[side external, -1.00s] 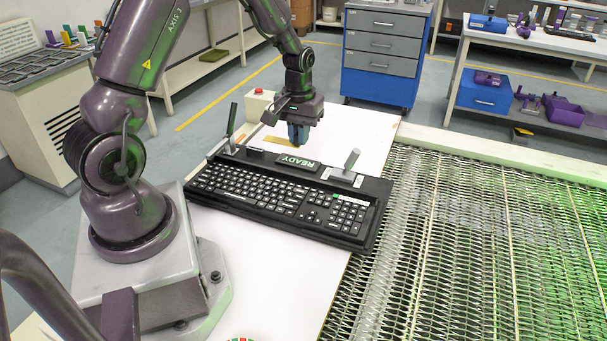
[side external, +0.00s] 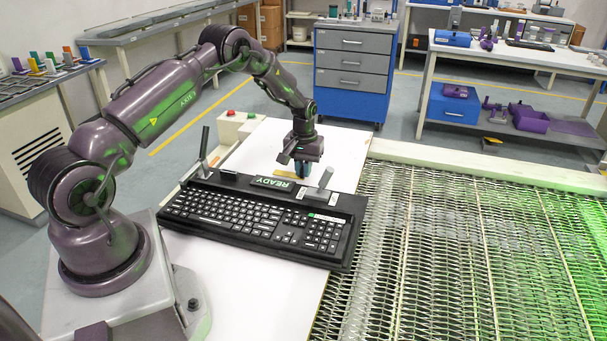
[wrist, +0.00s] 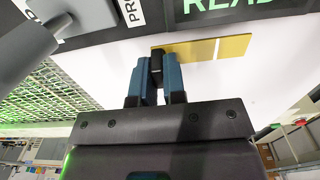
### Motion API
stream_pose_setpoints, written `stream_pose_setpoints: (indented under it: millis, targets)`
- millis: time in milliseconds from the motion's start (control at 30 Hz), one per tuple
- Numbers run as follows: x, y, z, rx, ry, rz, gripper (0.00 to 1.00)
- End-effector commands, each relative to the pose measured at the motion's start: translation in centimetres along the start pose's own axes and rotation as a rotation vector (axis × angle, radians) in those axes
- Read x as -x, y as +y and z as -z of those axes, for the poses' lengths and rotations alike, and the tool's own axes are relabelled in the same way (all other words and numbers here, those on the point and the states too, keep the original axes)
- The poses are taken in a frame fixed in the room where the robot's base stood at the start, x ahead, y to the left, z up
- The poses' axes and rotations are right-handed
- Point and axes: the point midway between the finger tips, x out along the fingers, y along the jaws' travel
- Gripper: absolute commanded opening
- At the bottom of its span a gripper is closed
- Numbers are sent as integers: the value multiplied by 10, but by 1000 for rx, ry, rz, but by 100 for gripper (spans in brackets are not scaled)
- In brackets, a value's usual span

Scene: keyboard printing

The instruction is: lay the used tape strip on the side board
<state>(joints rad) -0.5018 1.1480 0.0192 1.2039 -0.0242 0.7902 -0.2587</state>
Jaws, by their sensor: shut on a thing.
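My gripper (side external: 303,181) is low behind the keyboard fixture, close to the right lever. In the wrist view its blue fingers (wrist: 157,62) are close together with a dark piece between them. The strip also shows left of the fingers in the side view (side external: 286,171). It is over the white surface (side external: 340,155); I cannot tell whether it touches. No separate side board can be made out.
The black keyboard (side external: 235,216) sits in its fixture with a READY sign (side external: 272,183). A button box (side external: 232,125) stands at the back left. A metal mesh (side external: 430,260) lies to the right.

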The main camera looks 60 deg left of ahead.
Motion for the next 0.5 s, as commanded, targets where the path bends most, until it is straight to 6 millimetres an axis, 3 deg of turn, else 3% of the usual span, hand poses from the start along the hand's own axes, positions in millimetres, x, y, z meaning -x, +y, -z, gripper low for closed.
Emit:
stream_pose_setpoints:
  millis: [133, 467, 500]
  targets:
    - [-19, 0, -1, 0, -1, 0, 0]
    - [-22, 0, 0, 0, 0, 0, 0]
    - [-22, 0, 0, 0, 1, 0, 13]
